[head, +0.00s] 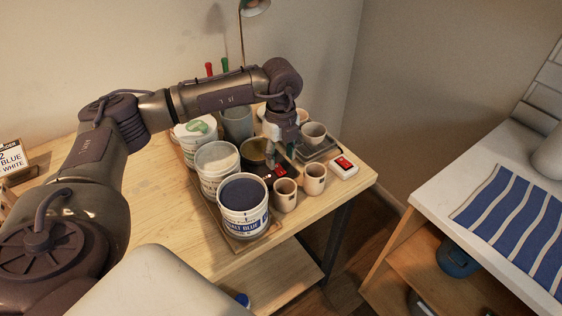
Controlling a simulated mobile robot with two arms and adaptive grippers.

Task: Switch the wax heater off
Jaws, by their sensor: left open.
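The wax heater appears to be the dark round pot (252,151) among the tubs and cups on the wooden table, in the head view. A small red switch (280,171) shows at its front right, low beside the cups. My left gripper (281,158) is open and points down just above and behind this red switch. It hides part of the pot and its base. I cannot tell whether a finger touches the switch, or which way the switch is set. My right gripper is not in view.
Two cups (285,195) stand close in front of the switch. A tub of blue glaze (243,205) and a pale tub (216,166) stand to the left. A white box with a red top part (344,166) and a bowl on a scale (313,133) are to the right.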

